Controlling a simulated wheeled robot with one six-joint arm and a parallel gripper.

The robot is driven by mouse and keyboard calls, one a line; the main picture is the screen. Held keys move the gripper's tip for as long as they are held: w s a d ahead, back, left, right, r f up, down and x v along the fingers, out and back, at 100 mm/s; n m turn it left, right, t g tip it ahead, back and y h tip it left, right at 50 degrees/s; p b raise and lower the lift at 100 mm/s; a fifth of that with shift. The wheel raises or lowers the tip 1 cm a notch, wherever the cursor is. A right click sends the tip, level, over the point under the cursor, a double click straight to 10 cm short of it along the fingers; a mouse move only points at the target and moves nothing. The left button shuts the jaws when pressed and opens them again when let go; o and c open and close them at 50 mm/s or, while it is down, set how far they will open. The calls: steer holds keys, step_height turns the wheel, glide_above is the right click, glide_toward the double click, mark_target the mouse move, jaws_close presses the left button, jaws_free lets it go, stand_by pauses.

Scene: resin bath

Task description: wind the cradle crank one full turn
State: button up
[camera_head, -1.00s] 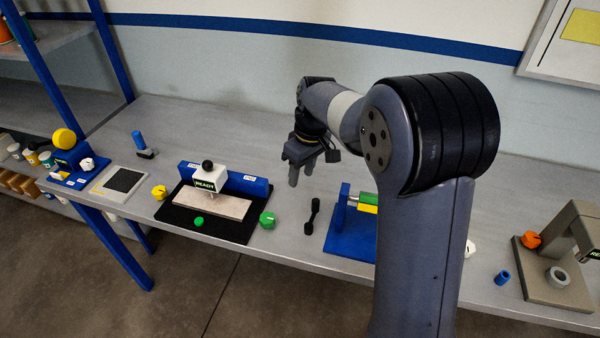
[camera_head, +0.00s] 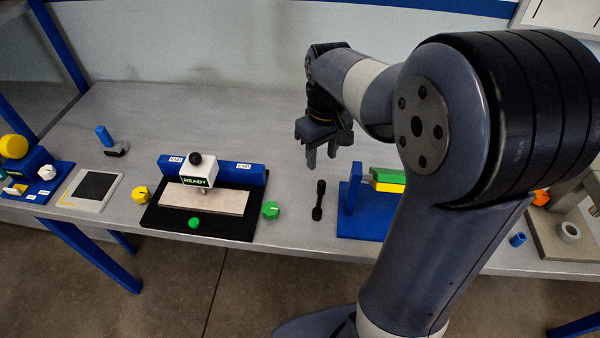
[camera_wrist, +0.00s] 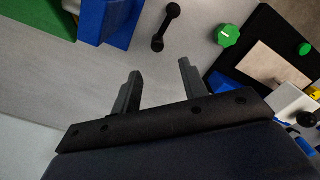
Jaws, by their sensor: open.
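The cradle crank (camera_head: 318,201) is a small black bar with a rounded knob at each end, just left of the blue cradle (camera_head: 357,222). The cradle has an upright blue plate and carries a green and yellow block (camera_head: 388,180). The crank also shows in the wrist view (camera_wrist: 163,28), beyond the fingertips. My gripper (camera_head: 322,160) is open and empty, fingers pointing down above the bench, behind the crank and apart from it. In the wrist view its two fingers (camera_wrist: 160,70) are spread. My arm hides the cradle's right part.
A small blue cylinder (camera_head: 518,239) and a grey stand (camera_head: 565,245) are at right. The bench behind is clear.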

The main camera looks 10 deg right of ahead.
mark_target(322, 183)
steer(key=shift+s+d+f, duration=0.15)
steer(key=shift+s+f, duration=0.05)
steer(key=shift+f, duration=0.25)
step_height(322, 183, down, 10)
steer(key=shift+r, duration=0.1)
steer(key=shift+c, duration=0.2)
jaws_close()
steer(key=shift+s+d+m, duration=0.3)
steer(key=shift+d+m, duration=0.1)
steer(key=shift+m, duration=0.6)
